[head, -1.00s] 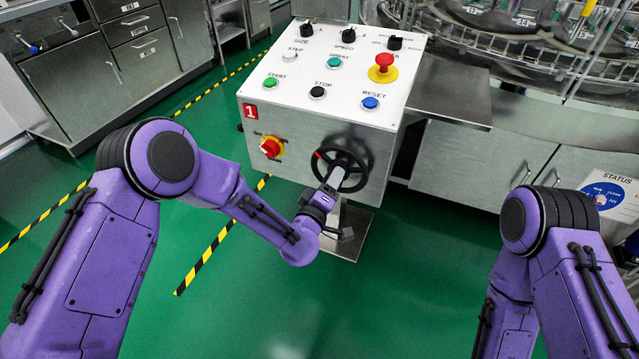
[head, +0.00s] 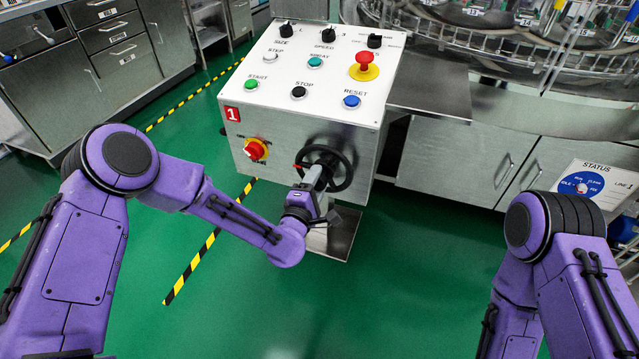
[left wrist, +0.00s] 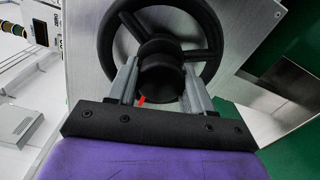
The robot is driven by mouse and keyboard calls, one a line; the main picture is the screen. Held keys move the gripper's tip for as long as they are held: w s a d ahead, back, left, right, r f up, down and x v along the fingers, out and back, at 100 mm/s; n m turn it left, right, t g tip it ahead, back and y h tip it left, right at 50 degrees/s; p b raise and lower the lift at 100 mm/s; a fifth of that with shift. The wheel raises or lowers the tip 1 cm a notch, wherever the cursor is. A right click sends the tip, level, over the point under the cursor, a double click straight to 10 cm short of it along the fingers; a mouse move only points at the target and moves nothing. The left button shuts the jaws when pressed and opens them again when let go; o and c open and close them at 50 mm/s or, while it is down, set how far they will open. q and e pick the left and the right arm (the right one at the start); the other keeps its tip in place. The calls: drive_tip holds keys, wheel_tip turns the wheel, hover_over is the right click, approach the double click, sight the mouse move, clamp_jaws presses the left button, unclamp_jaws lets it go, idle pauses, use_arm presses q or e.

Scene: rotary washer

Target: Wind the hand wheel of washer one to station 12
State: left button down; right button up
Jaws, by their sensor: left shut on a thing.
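The black hand wheel (head: 347,172) is on the front face of washer one's control box (head: 290,130), which carries a red "1" label. A red mark (head: 298,168) shows at the wheel's left side. My left gripper (head: 316,175) reaches the wheel's lower left from below. In the left wrist view my left gripper (left wrist: 160,85) has its two grey fingers on either side of a black round handle (left wrist: 160,82) and is shut on it. The wheel's rim (left wrist: 213,45) and spokes show behind. The small red mark shows beside the left finger. My right gripper is out of view.
A red-and-yellow rotary switch (head: 256,149) is left of the wheel. Buttons, knobs and a red emergency stop (head: 365,62) are on the sloped top. A status sign (head: 590,185) stands at the right. Green floor (head: 400,290) is clear in front.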

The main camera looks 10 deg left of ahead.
use_arm(q)
drive_tip(key=shift+a+f, duration=0.15)
drive_tip(key=shift+a, duration=0.2)
drive_tip(key=c, duration=0.9)
unclamp_jaws()
drive_tip(key=o, duration=0.4)
drive_tip(key=shift+a+y, duration=0.1)
drive_tip(key=shift+y, duration=0.2)
drive_tip(key=shift+d, duration=0.25)
drive_tip(key=s, duration=0.3)
drive_tip(key=s+a, duration=0.1)
drive_tip(key=s, duration=0.3)
drive_tip(key=s+a, duration=0.1)
drive_tip(key=s, duration=0.2)
drive_tip(key=shift+s+a, duration=0.15)
drive_tip(key=shift+a, duration=0.05)
